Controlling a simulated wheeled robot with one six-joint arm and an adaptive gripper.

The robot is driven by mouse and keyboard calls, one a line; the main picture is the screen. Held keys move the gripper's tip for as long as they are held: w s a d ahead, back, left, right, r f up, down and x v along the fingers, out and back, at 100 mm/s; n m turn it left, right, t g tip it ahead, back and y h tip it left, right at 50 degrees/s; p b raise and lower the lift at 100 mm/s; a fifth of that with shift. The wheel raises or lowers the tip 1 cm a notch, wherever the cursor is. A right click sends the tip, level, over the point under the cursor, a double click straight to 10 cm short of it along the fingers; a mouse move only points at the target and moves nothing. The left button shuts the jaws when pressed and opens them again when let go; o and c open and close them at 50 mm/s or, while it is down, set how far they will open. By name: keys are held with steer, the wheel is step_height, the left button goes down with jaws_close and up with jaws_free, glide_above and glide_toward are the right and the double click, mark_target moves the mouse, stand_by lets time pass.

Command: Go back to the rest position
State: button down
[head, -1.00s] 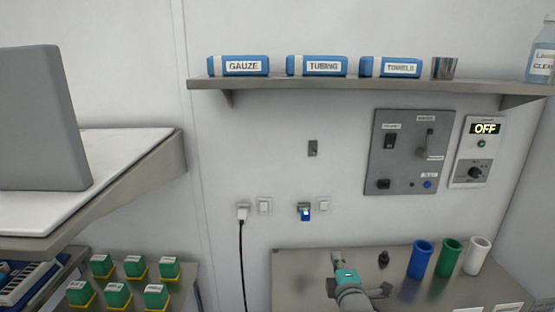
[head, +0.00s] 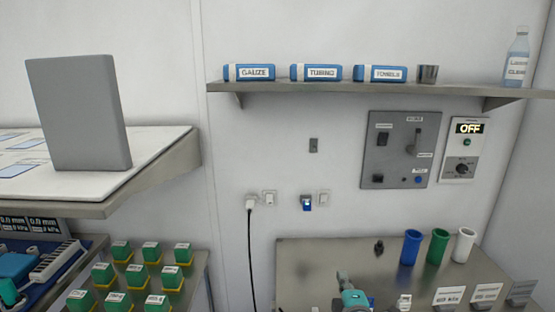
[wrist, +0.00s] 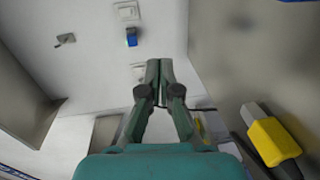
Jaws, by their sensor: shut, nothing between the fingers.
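My gripper (wrist: 158,66) is shut and empty in the wrist view, its two grey-green fingers together. It points toward the white wall, with a blue plug (wrist: 131,37) and wall sockets beyond it. In the head view, part of my teal and grey arm (head: 352,298) shows at the bottom edge, in front of the metal table (head: 315,265). The fingertips cannot be made out clearly there.
Blue, green and white cups (head: 437,246) stand at the table's back right, with labelled holders in front. A wall shelf (head: 330,86) carries labelled packs. Green boxes (head: 151,252) stand lower left, below a white counter (head: 150,150) with a grey panel. A yellow-and-grey object (wrist: 272,140) shows beside my gripper.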

steer(key=s+f+m, duration=0.3)
steer(key=s+f, duration=0.2)
steer(key=s, duration=0.4)
steer(key=s+f+m+g, duration=0.1)
steer(key=s+f+m, duration=0.1)
steer(key=s+f, duration=0.5)
steer(key=s+f+m, duration=0.3)
steer(key=s+f, duration=0.1)
steer(key=s, duration=0.8)
steer(key=s+r+m, duration=0.3)
steer(key=s+m, duration=0.1)
steer(key=s, duration=0.9)
steer(key=s+d+r+m, duration=0.1)
steer(key=s+r+m, duration=0.2)
steer(key=s, duration=1.1)
steer(key=shift+d+r+m+g, duration=0.15)
steer(key=shift+r+m+g, duration=0.25)
steer(key=shift+m, duration=0.8)
